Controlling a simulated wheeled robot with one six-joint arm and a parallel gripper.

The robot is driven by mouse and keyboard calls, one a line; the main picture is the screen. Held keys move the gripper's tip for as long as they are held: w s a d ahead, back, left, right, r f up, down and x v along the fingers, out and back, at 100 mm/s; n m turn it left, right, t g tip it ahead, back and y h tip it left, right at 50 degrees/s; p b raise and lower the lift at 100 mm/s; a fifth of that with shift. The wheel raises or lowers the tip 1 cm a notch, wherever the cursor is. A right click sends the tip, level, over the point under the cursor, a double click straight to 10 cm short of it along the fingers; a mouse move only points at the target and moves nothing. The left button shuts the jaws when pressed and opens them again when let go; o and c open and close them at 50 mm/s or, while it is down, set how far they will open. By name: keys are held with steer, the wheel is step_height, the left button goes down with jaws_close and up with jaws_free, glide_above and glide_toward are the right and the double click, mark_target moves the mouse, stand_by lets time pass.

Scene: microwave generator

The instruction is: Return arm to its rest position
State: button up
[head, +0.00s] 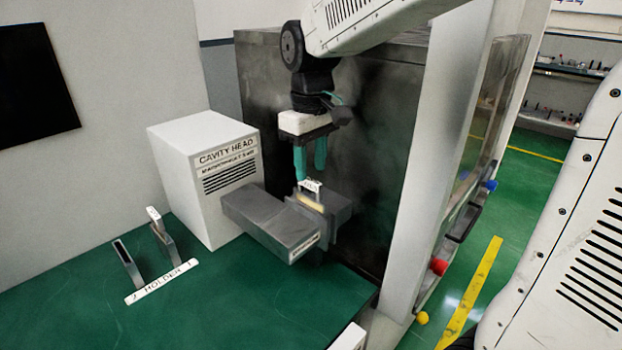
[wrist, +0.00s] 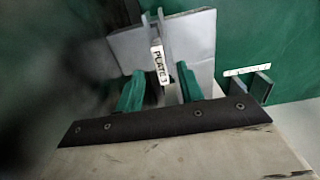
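My gripper (head: 310,172) hangs fingers-down above the end of the grey waveguide in front of the cavity head. Its two teal fingers are apart, and the wrist view shows my gripper (wrist: 158,78) with a gap between them. A plate with a white label reading PLATE 3 (wrist: 158,62) stands upright in the flange slot beyond the fingertips, lined up with the gap. In the head view its label (head: 311,186) shows just below the fingers. I see no finger touching it.
The white cavity head (head: 205,185) with its grey waveguide (head: 270,222) stands on the green table (head: 230,305). A holder label (head: 162,281) lies by two slots; a labelled plate (head: 155,217) stands in one. A dark cabinet (head: 370,150) rises close behind my gripper.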

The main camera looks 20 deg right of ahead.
steer(key=shift+r, duration=0.55)
steer(key=s+d+f+m, duration=0.1)
steer(key=s+m, duration=0.1)
steer(key=s, duration=0.9)
steer(key=s+d+f+m+t, duration=0.1)
steer(key=s+d+f+m, duration=0.1)
steer(key=s, duration=0.9)
steer(key=shift+s+m, duration=0.3)
steer(key=shift+s, duration=0.05)
